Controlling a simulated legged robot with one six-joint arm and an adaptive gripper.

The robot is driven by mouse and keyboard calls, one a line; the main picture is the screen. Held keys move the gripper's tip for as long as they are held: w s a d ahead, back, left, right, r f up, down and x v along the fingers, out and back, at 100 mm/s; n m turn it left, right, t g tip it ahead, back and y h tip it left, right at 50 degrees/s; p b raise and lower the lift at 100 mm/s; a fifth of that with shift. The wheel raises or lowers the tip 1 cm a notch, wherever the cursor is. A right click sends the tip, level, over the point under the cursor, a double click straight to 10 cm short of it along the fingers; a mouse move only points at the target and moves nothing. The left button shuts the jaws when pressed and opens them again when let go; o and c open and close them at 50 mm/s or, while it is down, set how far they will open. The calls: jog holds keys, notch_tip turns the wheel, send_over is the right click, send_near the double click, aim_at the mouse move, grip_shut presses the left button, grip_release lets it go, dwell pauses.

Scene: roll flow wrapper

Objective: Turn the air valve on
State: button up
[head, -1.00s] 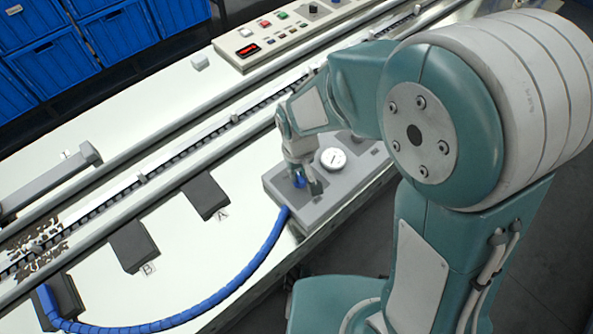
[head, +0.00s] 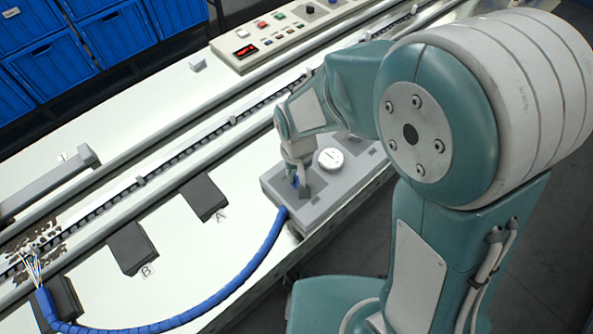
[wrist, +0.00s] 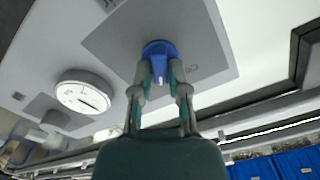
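The air valve is a blue knob (wrist: 158,48) on a grey plate on the control box (head: 338,190). In the wrist view, my gripper (wrist: 159,77) points at the knob, with one finger on each side of its narrow grip. The fingers appear closed on it. In the head view, my gripper (head: 299,178) hides most of the knob. A blue hose (head: 245,275) runs from the box to a dark block (head: 62,300) at the lower left. Thin pale streaks rise from the hose end there.
A round white gauge (head: 331,160) sits beside the valve; it also shows in the wrist view (wrist: 84,95). Dark pads (head: 204,197) labelled A and B lie on the white table. A button panel (head: 285,30) and blue crates stand behind the conveyor.

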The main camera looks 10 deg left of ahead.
aim_at(297, 175)
jog(key=shift+o, duration=1.2)
jog(key=shift+s, duration=0.1)
notch_tip(297, 175, up, 12)
jog(key=shift+a, duration=0.1)
jog(key=s+d+r+m+t, duration=0.1)
jog(key=s+d+r+t, duration=0.1)
jog(key=d, duration=0.5)
jog(key=s+d+r+m+t, duration=0.1)
jog(key=s+d+r, duration=0.3)
jog(key=d, duration=0.3)
jog(key=s+d+r+m+t, duration=0.1)
jog(key=s+d+r+t, duration=0.1)
jog(key=d, duration=0.4)
jog(key=shift+s+d+r+m+t, duration=0.3)
jog(key=shift+s+d+r+m, duration=0.1)
jog(key=shift+r, duration=0.45)
